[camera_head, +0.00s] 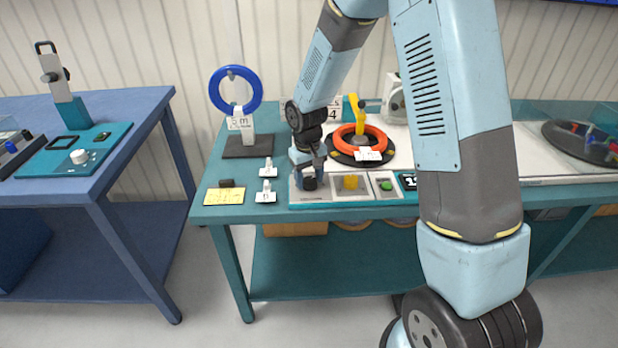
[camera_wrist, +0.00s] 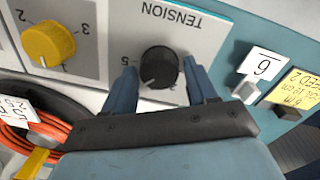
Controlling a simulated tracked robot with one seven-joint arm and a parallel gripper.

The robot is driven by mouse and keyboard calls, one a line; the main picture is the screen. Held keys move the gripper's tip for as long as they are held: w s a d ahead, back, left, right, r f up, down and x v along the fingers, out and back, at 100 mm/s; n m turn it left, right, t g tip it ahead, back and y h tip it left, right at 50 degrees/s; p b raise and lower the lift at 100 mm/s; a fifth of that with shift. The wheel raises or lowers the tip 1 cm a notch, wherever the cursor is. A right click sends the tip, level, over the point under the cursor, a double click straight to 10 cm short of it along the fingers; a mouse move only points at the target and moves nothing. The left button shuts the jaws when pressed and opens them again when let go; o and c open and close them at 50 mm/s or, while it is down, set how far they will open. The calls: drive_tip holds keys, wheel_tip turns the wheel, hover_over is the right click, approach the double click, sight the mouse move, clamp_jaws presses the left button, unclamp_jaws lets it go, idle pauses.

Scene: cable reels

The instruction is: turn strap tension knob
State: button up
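The strap tension knob (camera_wrist: 159,67) is a black round dial on a light grey panel lettered TENSION, with a 5 beside it. In the head view the black knob (camera_head: 310,183) is at the left end of the teal bench's control panel. My gripper (camera_wrist: 161,72) is open, with one blue finger on each side of the knob. Gaps show between both fingers and the knob, so it is not gripped. In the head view my gripper (camera_head: 309,162) points down over the knob and partly hides it.
A yellow dial (camera_wrist: 48,44) numbered 1 to 3 is beside the tension panel. A green button (camera_head: 386,185) is farther right. An orange cable coil (camera_head: 361,141) lies behind the panel. White tags and a yellow note (camera_head: 225,196) are left of it. A blue ring (camera_head: 236,89) stands behind.

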sight(308, 179)
drive_tip(key=shift+o, duration=1)
wheel_tip(308, 179, up, 14)
drive_tip(key=shift+a+f, duration=0.15)
drive_tip(key=shift+a, duration=0.1)
drive_tip(key=shift+s, duration=0.1)
drive_tip(key=s+d+r+m+t, duration=0.2)
drive_tip(key=s+d+r+t, duration=0.1)
drive_tip(key=s+d+r, duration=0.9)
drive_tip(key=s+d+r+m+t, duration=0.1)
drive_tip(key=s+d+r, duration=0.1)
drive_tip(key=s, duration=0.5)
drive_tip(key=s+d+r+m+t, duration=0.1)
drive_tip(key=s+d+r, duration=0.2)
drive_tip(key=s, duration=0.4)
drive_tip(key=shift+d+r, duration=0.2)
drive_tip(key=shift+d, duration=0.1)
